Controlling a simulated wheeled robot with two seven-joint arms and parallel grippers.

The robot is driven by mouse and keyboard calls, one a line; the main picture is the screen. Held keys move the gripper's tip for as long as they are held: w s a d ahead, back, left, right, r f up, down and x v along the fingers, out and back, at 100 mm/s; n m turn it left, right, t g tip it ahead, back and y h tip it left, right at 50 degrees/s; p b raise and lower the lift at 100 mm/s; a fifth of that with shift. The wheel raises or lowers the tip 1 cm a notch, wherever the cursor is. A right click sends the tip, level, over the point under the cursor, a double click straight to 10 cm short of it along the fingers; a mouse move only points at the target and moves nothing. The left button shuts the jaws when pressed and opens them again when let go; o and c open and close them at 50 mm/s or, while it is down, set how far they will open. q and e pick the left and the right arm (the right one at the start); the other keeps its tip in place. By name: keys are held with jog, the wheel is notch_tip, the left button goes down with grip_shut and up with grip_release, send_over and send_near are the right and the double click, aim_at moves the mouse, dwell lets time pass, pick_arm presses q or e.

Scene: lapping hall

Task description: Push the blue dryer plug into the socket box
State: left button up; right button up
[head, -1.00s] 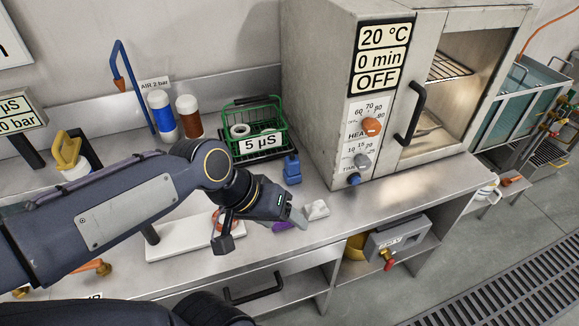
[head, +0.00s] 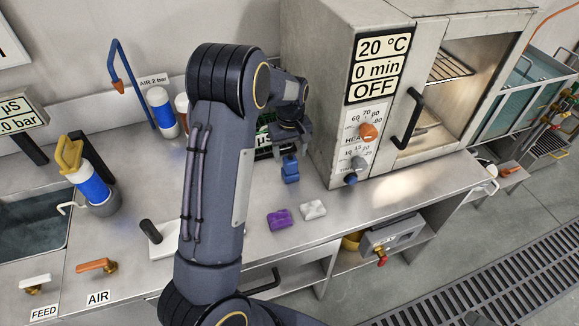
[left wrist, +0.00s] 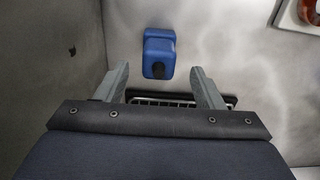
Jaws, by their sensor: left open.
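The blue plug (head: 290,170) stands on the steel bench, just left of the dryer (head: 345,110). My left gripper (head: 291,146) is above and behind it, pointing down. In the left wrist view the plug (left wrist: 158,53) is a blue block with a dark round stub, beyond the tips of my open left gripper (left wrist: 162,82). The fingers are apart and nothing is between them. A grey box (head: 395,237) with a label sits on the shelf below the dryer; I cannot tell if it is the socket box. My right gripper is not in view.
A purple block (head: 279,220) and a white block (head: 313,210) lie near the bench's front edge. The green basket is mostly hidden behind my left arm. A blue-banded bottle (head: 162,112) stands at the back.

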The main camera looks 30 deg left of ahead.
aim_at(291, 158)
pick_arm(q)
notch_tip(291, 158, down, 5)
jog(key=shift+w+r+p, duration=0.1)
jog(key=shift+r+p, duration=0.05)
jog(key=shift+p, duration=0.55)
jog(key=shift+f, duration=0.55)
jog(key=c, duration=1.1)
jog(key=shift+r, duration=0.1)
jog(key=shift+w+r+b, duration=0.1)
jog(key=shift+r+b, duration=0.2)
jog(key=shift+r, duration=0.2)
jog(key=s+d+r+b, duration=0.1)
jog(key=s+d+r, duration=0.1)
jog(key=s+r, duration=0.2)
jog(key=s+d+r+b, duration=0.1)
jog(key=s+d+r, duration=0.1)
jog(key=s+r, duration=0.2)
jog(key=s+d+r+b, duration=0.1)
jog(key=s+d+r, duration=0.2)
jog(key=s, duration=0.1)
jog(key=shift+s+d+r, duration=0.1)
jog(key=shift+s+r, duration=0.1)
jog(key=shift+r, duration=0.2)
